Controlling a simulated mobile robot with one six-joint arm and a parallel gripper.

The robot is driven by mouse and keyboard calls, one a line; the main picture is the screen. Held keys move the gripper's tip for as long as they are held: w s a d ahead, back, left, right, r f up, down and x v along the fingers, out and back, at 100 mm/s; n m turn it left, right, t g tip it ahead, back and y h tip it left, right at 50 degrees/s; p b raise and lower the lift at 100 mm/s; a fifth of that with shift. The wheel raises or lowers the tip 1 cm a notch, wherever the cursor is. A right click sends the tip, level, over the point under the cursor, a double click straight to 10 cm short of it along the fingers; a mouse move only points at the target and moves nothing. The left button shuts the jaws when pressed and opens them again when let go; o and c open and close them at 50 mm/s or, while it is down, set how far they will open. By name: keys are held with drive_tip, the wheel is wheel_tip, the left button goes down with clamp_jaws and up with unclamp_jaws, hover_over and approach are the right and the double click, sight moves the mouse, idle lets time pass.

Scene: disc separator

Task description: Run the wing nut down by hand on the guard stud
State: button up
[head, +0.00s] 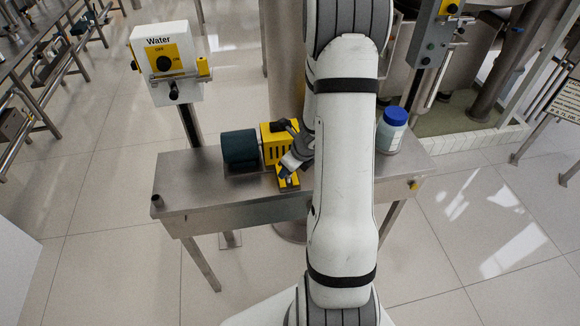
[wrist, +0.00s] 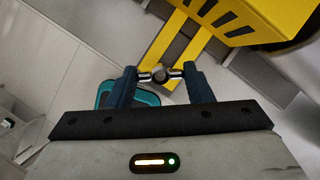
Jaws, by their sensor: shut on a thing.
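In the wrist view the wing nut (wrist: 160,75) sits between the two dark blue fingers of my gripper (wrist: 161,74). Its bright metal wings reach out to a fingertip on each side, and a dark round centre shows in the middle. My gripper is shut on it. The yellow guard (wrist: 213,25) has slots and a forked strip that runs down behind the nut. The stud's length and thread are hidden. In the head view my gripper (head: 289,163) is at the front of the yellow guard (head: 276,142) on the steel bench; the nut is too small to tell there.
A dark green motor (head: 240,148) stands left of the guard on the steel bench (head: 200,197). A white jar with a blue lid (head: 391,130) is at the bench's right. A Water control box (head: 166,62) stands behind left. The bench's left front is clear.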

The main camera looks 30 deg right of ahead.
drive_tip(key=shift+f+b, duration=0.85)
idle(0.5)
drive_tip(key=shift+a+f+m+b, duration=0.1)
drive_tip(key=shift+f+m+b, duration=0.05)
drive_tip(key=shift+m+b, duration=0.3)
drive_tip(key=shift+m+h+b, duration=0.4)
drive_tip(key=shift+m+h, duration=0.1)
drive_tip(key=shift+m, duration=0.15)
drive_tip(key=shift+r+m, duration=0.2)
drive_tip(key=shift+m, duration=0.3)
drive_tip(key=shift+a+f+m+h+b, duration=0.15)
drive_tip(key=shift+m+h+b, duration=0.35)
drive_tip(key=shift+m, duration=0.5)
drive_tip(key=shift+m+h, duration=0.3)
drive_tip(key=shift+m, duration=0.3)
